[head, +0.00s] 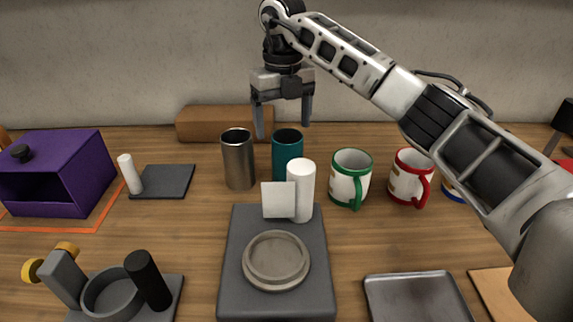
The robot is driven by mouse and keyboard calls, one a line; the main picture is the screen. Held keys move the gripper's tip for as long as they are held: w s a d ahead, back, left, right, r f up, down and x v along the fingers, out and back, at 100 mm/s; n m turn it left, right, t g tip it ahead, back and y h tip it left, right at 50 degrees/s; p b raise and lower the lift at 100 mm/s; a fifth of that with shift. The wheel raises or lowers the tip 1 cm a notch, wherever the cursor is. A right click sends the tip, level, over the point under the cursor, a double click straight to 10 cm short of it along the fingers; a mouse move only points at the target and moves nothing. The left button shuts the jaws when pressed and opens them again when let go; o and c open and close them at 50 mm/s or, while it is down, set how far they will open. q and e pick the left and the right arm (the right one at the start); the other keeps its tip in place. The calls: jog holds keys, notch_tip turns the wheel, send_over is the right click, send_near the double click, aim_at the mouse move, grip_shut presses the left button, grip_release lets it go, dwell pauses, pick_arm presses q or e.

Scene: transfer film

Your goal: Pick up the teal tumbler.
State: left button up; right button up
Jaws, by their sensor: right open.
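The teal tumbler (286,143) stands upright on the wooden table near the middle of the head view. Its lower part is hidden behind a white cylinder (304,178) and a white square plate (278,199). My right gripper (283,130) is open and empty, pointing down. It appears above and around the tumbler's top in the picture, one finger left of the rim and one right of it. I cannot tell its exact depth. My left gripper is not in view.
A steel tumbler (238,160) stands close left of the teal one. A green-handled mug (349,178) and a red-handled mug (409,177) stand to the right. A brown block (212,123) lies behind. A dark grey stand (237,266) is in front. A purple box (88,165) stands left.

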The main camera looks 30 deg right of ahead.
aim_at(287, 151)
notch_tip(287, 151, down, 2)
jog(key=shift+f, duration=0.2)
jog(key=f, duration=0.1)
jog(key=f+p, duration=0.1)
jog(key=f, duration=0.2)
jog(key=shift+s+d+f, duration=0.15)
jog(key=shift+s+d, duration=0.15)
jog(key=shift+s, duration=0.05)
jog(key=shift+f, duration=0.45)
jog(key=shift+w+r, duration=0.1)
jog(key=c, duration=1.2)
